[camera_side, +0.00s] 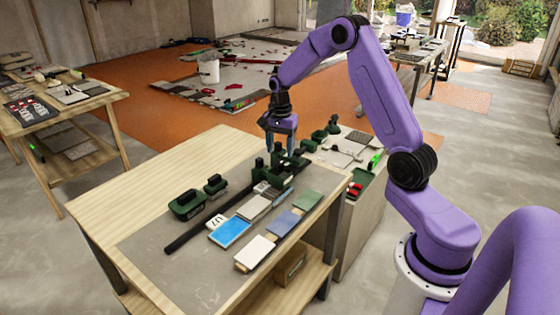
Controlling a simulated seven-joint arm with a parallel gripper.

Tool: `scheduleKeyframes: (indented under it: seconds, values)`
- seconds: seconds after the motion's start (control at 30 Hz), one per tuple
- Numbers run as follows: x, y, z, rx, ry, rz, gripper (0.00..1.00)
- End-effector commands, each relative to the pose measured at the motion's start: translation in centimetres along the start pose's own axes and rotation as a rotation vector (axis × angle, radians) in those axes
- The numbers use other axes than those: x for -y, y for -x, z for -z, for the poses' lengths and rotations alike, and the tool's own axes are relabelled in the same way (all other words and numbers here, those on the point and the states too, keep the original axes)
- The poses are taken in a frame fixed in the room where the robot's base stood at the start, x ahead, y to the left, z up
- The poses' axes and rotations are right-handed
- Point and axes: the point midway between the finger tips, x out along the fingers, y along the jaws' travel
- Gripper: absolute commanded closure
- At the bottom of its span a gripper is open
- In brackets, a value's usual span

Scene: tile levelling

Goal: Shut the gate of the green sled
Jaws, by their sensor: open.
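A dark green device, apparently the green sled (278,177), stands at the back right of the workbench (190,160), on its grey mat. It has several upright green parts; I cannot tell which of them is the gate or whether it is open. My gripper (280,146) points down over the back of this device with its fingers apart. Nothing shows between the fingers. I cannot tell whether the fingertips touch the device, and they partly hide what is behind them.
Two other green tools (187,204) stand left of a long black bar (205,225). A blue tile (229,232), a white tile (256,251) and several other tiles lie on the front of the mat. A side stand (346,222) with small items adjoins the right. The bench's left part is clear.

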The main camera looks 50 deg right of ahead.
Motion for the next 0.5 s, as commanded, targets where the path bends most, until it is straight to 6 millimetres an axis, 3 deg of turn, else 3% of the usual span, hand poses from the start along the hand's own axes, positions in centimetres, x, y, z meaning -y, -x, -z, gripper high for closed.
scheduleKeyframes:
  seconds: [0.2,0.5]
  values:
    - [-0.1,-3.5,0.0,0.002,0.000,-0.003,0.42]
    - [0.0,-5.2,0.0,0.000,0.001,0.001,0.42]
